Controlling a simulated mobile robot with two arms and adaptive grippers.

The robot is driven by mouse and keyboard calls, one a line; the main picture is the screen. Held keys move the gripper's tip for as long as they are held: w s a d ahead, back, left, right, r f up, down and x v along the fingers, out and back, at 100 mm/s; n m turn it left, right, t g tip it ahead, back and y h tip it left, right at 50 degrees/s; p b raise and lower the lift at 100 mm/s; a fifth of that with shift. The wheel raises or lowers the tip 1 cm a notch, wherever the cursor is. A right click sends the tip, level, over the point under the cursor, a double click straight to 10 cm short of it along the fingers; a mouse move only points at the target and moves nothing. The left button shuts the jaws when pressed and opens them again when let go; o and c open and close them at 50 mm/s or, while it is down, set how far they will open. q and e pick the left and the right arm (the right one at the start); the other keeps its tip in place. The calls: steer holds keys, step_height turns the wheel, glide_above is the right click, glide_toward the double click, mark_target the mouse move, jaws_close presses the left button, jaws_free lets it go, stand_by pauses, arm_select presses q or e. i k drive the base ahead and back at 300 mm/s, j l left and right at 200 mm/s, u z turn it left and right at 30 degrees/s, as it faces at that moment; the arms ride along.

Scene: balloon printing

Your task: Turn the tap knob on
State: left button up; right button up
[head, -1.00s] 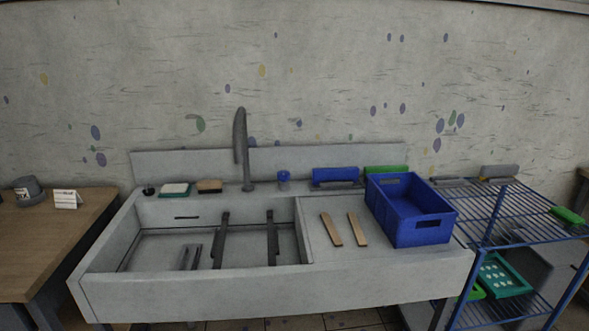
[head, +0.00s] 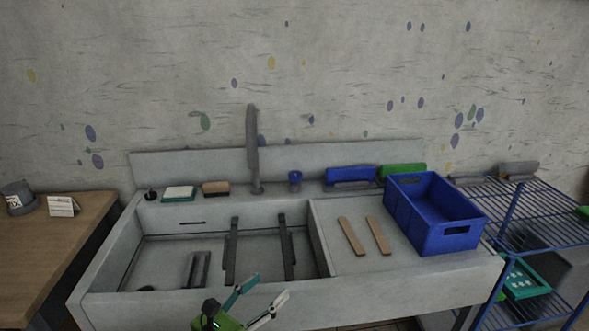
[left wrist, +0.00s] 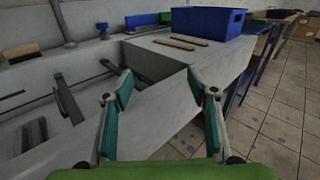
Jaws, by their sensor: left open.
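The grey tap (head: 253,150) stands upright at the back rim of the stone sink (head: 400,282). A small blue-topped knob (head: 295,181) sits on the rim just right of the tap, and a small dark round piece (head: 151,194) sits at the rim's left end. I cannot tell for certain which one is the tap knob. My left gripper (head: 255,296) is open and empty at the sink's front edge, well short of both. In the left wrist view its spread fingers (left wrist: 160,92) face the sink's front and right part. My right gripper is not in view.
A blue crate (head: 440,240) and two wooden strips (head: 365,236) lie on the right ledge. A brush (head: 216,188), a teal-and-white block (head: 179,193), and blue (head: 350,175) and green (head: 402,170) blocks line the back rim. A wooden table (head: 70,235) stands left, a blue rack (head: 545,205) right.

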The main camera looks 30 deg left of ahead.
mark_target(293, 175)
steer(key=i+j, duration=1.2)
